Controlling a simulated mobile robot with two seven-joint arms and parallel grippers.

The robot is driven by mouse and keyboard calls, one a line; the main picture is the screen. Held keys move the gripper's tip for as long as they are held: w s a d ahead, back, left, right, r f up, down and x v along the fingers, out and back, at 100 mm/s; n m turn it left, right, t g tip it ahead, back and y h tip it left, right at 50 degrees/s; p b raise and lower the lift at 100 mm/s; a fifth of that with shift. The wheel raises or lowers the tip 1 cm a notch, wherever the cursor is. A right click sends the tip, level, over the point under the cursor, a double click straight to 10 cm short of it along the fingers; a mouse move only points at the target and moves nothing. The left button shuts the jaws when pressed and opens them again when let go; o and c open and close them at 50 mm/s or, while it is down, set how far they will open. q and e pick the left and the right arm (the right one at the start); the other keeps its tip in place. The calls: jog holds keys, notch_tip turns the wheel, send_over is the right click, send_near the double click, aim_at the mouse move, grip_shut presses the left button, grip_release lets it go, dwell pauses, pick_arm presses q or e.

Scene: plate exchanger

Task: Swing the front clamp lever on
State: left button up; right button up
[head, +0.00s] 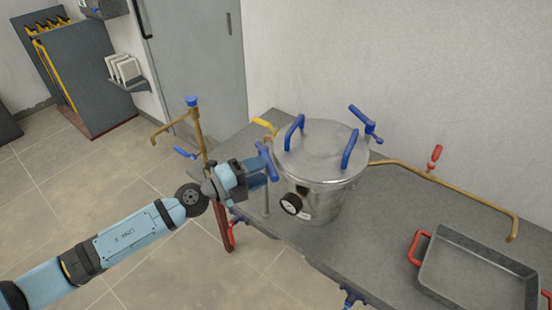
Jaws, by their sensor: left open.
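A steel pot (325,190) with a lid (322,150) stands on the grey bench. A blue clamp lever (266,158) is at the lid's left, near side, seen as a tilted bar just past my fingers. Another blue clamp lever (365,124) is at the lid's far right edge, tilted outward. My left gripper (260,173) is open at the near lever, left of the pot. Its fingers overlap the lever's lower part in the head view; I cannot tell whether they touch it. My right gripper is not in view.
Two blue handles (294,132) rise from the lid, and a gauge (291,204) is on the pot's front. A brass pipe (197,128) stands left of the bench. A grey tray (475,268) with red handles lies at right.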

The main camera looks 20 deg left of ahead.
pick_arm(q)
jog(key=x, duration=0.5)
jog(key=shift+p, duration=0.35)
grip_shut()
